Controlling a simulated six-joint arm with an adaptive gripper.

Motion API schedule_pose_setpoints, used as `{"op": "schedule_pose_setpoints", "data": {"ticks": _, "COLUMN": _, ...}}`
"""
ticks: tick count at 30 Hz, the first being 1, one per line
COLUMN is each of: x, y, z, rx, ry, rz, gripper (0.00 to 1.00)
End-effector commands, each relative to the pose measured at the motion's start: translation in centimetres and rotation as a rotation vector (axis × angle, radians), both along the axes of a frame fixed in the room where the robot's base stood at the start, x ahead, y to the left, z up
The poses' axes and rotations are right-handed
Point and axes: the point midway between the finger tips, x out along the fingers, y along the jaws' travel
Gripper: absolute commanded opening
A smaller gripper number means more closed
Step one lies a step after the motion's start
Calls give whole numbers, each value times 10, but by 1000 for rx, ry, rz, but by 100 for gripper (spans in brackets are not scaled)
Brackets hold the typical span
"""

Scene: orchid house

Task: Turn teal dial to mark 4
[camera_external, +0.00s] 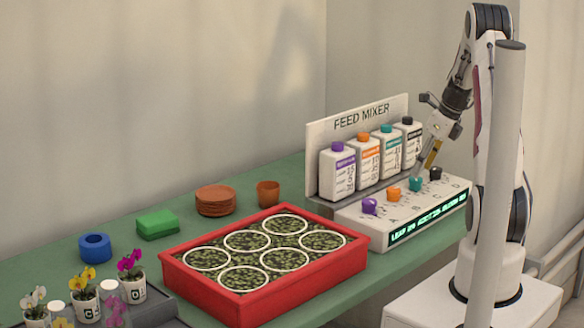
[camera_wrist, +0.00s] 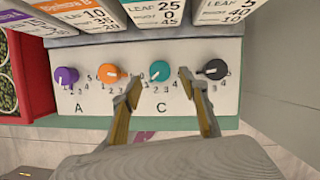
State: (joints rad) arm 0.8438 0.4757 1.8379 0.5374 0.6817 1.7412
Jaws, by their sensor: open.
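The teal dial (camera_wrist: 159,71) sits on the white mixer panel above the letter C. Its white pointer seems to face the lower left, and the small numbers around it are partly hard to read. My gripper (camera_wrist: 160,82) is open, with one fingertip to the left of the dial and one to the right. Both look apart from it. In the external view the teal dial (camera_external: 415,184) is just below my gripper (camera_external: 424,168), which points down at it. I cannot tell the exact height of the fingertips above the panel.
An orange dial (camera_wrist: 113,75) is close to the left finger, and a black dial (camera_wrist: 215,69) close to the right. A purple dial (camera_wrist: 67,76) is farther left. Labelled bottles (camera_external: 377,155) stand behind the panel. A red tray (camera_external: 262,311) is left of the mixer.

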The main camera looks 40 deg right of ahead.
Motion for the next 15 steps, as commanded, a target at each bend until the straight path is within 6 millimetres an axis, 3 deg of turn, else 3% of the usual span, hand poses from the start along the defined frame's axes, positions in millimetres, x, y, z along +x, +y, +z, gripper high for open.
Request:
{"op": "schedule_pose_setpoints", "data": {"ticks": 6, "x": 8, "y": 2, "z": -21, "rx": 1, "ry": 1, "rz": 2, "gripper": 43}}
{"op": "schedule_pose_setpoints", "data": {"ticks": 15, "x": 13, "y": 2, "z": -31, "rx": 1, "ry": -1, "rz": -1, "gripper": 43}}
